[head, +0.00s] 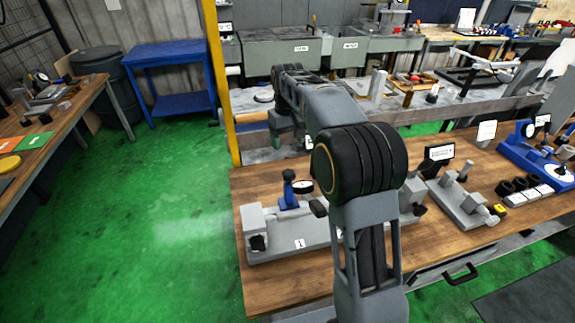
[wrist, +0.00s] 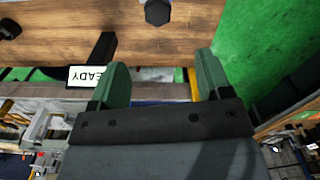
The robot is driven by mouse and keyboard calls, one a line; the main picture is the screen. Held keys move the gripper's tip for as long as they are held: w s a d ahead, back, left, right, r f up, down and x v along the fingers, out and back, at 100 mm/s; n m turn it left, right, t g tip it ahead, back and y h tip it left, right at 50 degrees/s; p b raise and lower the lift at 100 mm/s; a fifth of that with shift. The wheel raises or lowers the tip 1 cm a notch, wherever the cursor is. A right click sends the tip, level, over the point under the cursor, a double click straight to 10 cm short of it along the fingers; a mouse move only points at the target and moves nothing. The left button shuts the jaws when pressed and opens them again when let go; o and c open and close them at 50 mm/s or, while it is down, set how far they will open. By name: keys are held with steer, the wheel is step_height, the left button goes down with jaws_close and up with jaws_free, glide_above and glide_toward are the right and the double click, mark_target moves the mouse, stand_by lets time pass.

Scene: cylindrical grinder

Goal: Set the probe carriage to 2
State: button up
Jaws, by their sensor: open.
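The small grey cylindrical grinder (head: 283,237) sits on the wooden bench, with a plate marked 1 on its front. My arm hides the grinder's right part and any further scale marks. My gripper (head: 282,138) hangs beyond the bench's back edge, above and behind the blue post, clear of it. In the wrist view my gripper (wrist: 163,76) has its two green fingers apart with nothing between them. A dark knob-like part (wrist: 157,12) shows at the top there.
A READY sign (wrist: 86,76) shows close to the left finger in the wrist view. Another grey fixture (head: 463,200) and a blue device (head: 535,150) stand farther right on the bench. Left of the bench is open green floor (head: 170,220), beside a yellow post (head: 215,80).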

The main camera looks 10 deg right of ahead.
mark_target(289, 173)
steer(key=f+p, duration=0.1)
steer(key=f, duration=0.5)
steer(key=f+p, duration=0.1)
steer(key=f, duration=0.6)
steer(key=shift+d+f, duration=0.2)
steer(key=shift+f, duration=0.05)
steer(key=shift+c, duration=0.2)
